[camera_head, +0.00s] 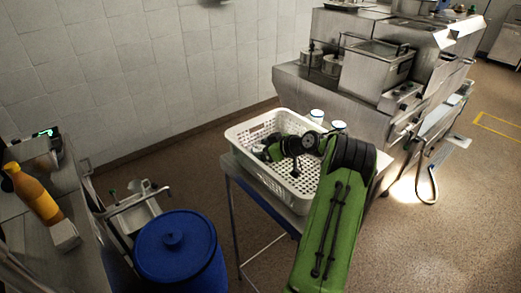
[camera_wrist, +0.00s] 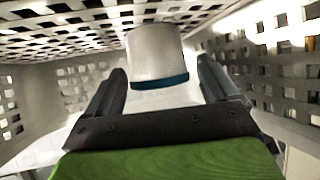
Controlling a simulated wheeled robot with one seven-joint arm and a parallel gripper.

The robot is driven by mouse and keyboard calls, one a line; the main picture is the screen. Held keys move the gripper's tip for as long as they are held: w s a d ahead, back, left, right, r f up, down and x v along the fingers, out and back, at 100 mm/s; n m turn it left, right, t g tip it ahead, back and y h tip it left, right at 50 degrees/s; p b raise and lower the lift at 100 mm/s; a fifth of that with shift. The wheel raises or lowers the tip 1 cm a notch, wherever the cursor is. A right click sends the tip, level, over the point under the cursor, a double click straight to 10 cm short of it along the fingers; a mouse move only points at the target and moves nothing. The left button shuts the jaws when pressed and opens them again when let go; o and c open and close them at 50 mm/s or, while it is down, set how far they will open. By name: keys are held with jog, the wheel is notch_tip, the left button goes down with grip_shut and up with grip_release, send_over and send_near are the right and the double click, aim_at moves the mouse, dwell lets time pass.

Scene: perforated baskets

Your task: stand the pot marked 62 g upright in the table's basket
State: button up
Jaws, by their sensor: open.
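A white pot with a dark blue band or lid edge (camera_wrist: 157,50) is between my gripper's fingers (camera_wrist: 162,84) in the wrist view. The fingers are open, with a visible gap on each side of the pot. The pot is inside the white perforated basket (camera_head: 278,188), against its perforated floor, which shows at the top of the wrist view; its blue end faces my gripper. In the head view my gripper (camera_head: 266,151) reaches low into the basket's left part, and the pot is mostly hidden there. No mark is readable on the pot.
Two white pots with blue lids (camera_head: 316,116) (camera_head: 340,127) stand just beyond the basket's right rim. The basket is on a small table (camera_head: 238,182). A steel cooking range (camera_head: 375,75) is behind right, and a blue barrel (camera_head: 178,250) is front left. The basket's right part looks empty.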

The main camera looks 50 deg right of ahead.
jog(key=v, duration=1.2)
jog(key=shift+a, duration=0.1)
